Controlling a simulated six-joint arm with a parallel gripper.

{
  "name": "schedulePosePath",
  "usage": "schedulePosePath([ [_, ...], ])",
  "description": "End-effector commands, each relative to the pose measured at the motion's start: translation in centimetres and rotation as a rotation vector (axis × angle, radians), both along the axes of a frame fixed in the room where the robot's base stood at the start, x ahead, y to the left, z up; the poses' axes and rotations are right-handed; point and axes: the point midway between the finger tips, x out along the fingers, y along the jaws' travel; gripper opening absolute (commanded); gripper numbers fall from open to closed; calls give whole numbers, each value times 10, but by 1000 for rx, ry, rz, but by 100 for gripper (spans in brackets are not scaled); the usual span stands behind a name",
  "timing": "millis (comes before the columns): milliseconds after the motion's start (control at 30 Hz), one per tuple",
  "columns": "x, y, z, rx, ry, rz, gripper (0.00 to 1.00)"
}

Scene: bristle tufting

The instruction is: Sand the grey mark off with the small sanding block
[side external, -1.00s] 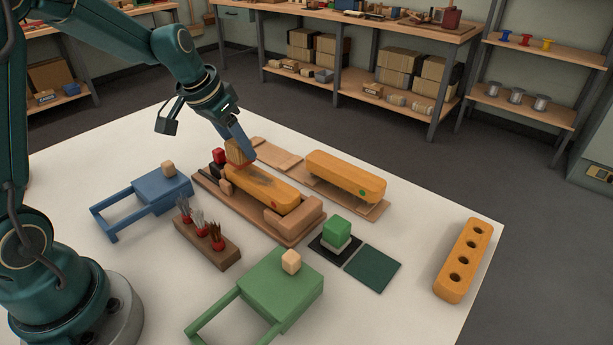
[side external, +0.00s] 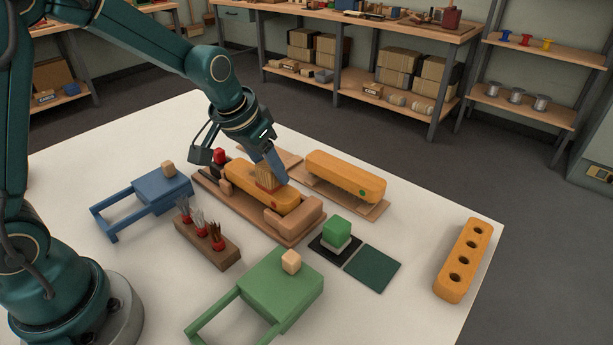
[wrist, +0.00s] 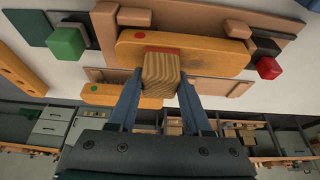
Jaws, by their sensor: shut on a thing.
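A wooden block with a red underside (side external: 266,178), which looks like the small sanding block, is in my gripper (side external: 273,168). The same block (wrist: 161,80) sits between both fingers in the wrist view. Its red face rests on or just above the top of an orange-yellow bar (side external: 240,173) with a red dot. The bar lies in a wooden cradle (side external: 229,209).
A second orange bar (side external: 345,175) with a green dot lies behind on a board. A green block (side external: 337,230) stands on a black pad beside a dark green mat (side external: 372,269). A bristle holder (side external: 207,243), blue stand (side external: 150,199) and green stand (side external: 283,290) are in front.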

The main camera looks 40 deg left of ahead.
Motion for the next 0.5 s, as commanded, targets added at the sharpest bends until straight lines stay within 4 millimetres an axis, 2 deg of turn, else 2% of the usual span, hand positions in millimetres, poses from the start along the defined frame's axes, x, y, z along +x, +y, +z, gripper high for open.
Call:
schedulePosePath([
  [267,-1,-26,-1,2,4,-4,0],
  [500,-1,-1,-1,0,4,5,0],
])
